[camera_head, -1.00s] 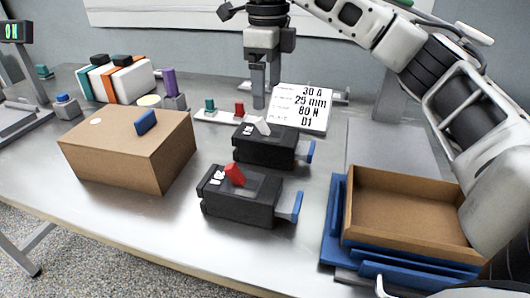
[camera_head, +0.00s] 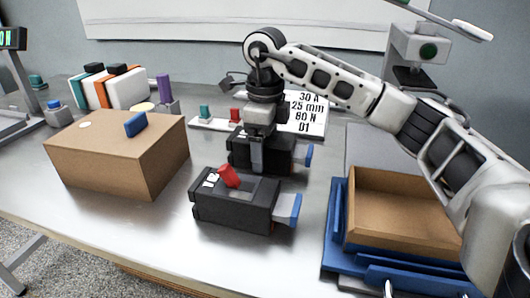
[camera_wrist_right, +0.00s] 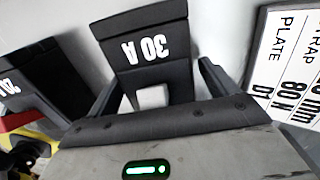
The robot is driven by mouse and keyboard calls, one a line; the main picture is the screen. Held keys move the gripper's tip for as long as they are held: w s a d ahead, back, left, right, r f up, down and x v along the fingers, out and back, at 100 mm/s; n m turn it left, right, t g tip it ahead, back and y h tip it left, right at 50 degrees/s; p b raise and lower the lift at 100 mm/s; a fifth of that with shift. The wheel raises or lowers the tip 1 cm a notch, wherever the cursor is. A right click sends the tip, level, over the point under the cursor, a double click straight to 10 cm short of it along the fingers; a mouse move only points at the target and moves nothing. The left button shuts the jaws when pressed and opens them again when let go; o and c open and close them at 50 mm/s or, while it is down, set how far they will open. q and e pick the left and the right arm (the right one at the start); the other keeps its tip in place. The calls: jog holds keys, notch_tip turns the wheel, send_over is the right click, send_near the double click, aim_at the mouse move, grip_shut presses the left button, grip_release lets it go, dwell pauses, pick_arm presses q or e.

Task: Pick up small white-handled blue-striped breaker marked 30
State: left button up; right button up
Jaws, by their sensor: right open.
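The white-handled breaker (camera_head: 239,152) is a black block with a blue tab at its right end. It stands behind the red-handled breaker (camera_head: 232,207), and my right gripper hides much of it in the head view, including its handle. The right wrist view shows its "30 A" mark (camera_wrist_right: 150,48) and white handle (camera_wrist_right: 152,97). My right gripper (camera_head: 257,155) is low over this breaker and open, with one finger on each side of it in the wrist view (camera_wrist_right: 157,82). I cannot tell whether the fingers touch it. My left gripper is not in view.
A cardboard box (camera_head: 110,160) with a blue piece on top stands left. A brown tray (camera_head: 400,212) on blue supports is at right. A sign (camera_head: 311,112) reading 30 A, 25 mm, 80 N, D1 lies behind the breakers. The table's front left is clear.

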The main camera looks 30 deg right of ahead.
jog(key=c, duration=1.4)
jog(key=shift+r, duration=0.1)
jog(key=shift+c, duration=0.2)
